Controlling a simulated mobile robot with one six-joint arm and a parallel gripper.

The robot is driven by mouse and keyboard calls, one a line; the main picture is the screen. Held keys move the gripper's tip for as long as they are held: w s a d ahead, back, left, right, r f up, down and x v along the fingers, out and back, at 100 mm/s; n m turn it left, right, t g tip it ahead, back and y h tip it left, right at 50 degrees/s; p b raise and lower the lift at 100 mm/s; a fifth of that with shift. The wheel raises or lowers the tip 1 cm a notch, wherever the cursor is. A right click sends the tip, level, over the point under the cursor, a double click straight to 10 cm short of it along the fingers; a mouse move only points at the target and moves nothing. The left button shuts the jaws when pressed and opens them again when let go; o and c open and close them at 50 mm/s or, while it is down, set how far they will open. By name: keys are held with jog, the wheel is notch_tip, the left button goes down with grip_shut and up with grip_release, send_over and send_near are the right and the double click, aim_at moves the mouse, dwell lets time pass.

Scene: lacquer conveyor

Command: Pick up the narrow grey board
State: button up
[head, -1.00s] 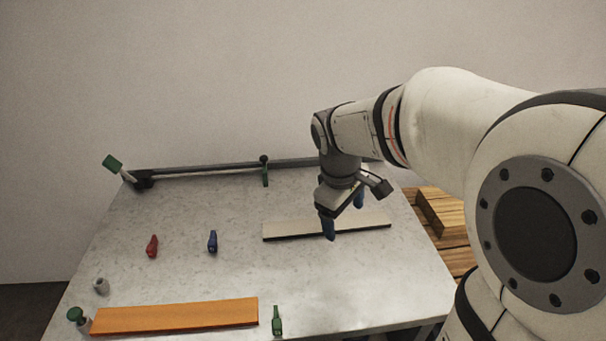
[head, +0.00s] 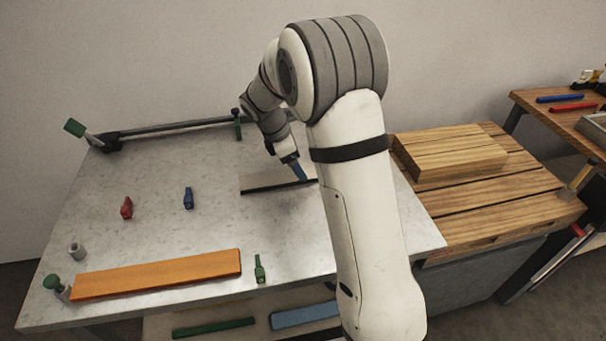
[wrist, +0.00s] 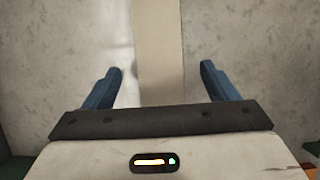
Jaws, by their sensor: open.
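The narrow grey board (head: 262,184) lies flat on the grey-white worktable, with a dark front edge. My arm hides its right end in the head view. My gripper (head: 299,172) is over the board, with one blue finger showing in the head view. In the wrist view my gripper (wrist: 161,68) is open, its blue fingers on either side of the pale board (wrist: 160,45) with a gap at each side. The board runs lengthwise away between the fingers. I cannot tell how far the fingertips are above the table.
An orange board (head: 160,274) lies at the table's front, with a green clamp-like piece (head: 259,270) beside it. Red (head: 127,208) and blue (head: 188,198) pieces stand mid-table. A dark rail (head: 175,129) runs along the back. A wooden pallet (head: 500,195) with planks is at right.

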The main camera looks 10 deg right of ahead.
jog(key=x, duration=0.3)
jog(key=shift+f, duration=0.15)
jog(key=shift+c, duration=0.2)
jog(key=c, duration=1.2)
